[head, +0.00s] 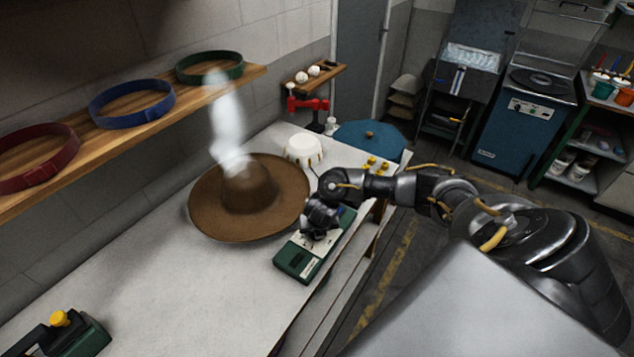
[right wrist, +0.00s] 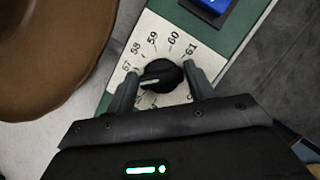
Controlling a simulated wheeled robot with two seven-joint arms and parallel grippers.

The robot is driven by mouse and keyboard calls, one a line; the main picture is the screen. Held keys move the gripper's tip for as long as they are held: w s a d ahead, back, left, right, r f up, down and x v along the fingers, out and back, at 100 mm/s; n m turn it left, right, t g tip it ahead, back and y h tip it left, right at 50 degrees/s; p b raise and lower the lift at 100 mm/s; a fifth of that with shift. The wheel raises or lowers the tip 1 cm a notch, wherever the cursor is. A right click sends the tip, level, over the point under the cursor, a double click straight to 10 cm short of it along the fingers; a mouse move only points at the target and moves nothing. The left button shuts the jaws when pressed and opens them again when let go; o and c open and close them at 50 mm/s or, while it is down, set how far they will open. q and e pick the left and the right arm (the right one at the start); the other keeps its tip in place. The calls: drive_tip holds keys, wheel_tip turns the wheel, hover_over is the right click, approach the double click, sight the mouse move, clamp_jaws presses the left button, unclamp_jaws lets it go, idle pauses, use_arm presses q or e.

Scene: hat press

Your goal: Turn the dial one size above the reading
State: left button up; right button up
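The black dial (right wrist: 162,75) sits on a cream scale plate on the green box (head: 297,262). Figures 57 to 61 show around it (right wrist: 174,39); lower ones are partly hidden by my fingers. Its white pointer line points left and slightly down, below the 57, toward my left-hand finger. My right gripper (right wrist: 162,90) is open, with one finger on each side of the dial; I cannot tell whether they touch it. In the head view my right gripper (head: 320,222) hides the dial. My left gripper is not in view. I see no legible reading elsewhere.
A brown hat (head: 249,190) stands left of the box, with white steam above it. A blue switch (right wrist: 211,7) is on the box. Hat bands lie on the shelf (head: 215,85). A green device with a yellow knob (head: 60,318) is at lower left. The bench between is clear.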

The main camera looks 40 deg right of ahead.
sight(317, 242)
drive_tip(key=o, duration=0.3)
drive_tip(key=v, duration=1)
drive_tip(key=shift+a+r, duration=0.15)
drive_tip(key=shift+r, duration=0.2)
drive_tip(key=shift+s, duration=0.15)
idle(0.4)
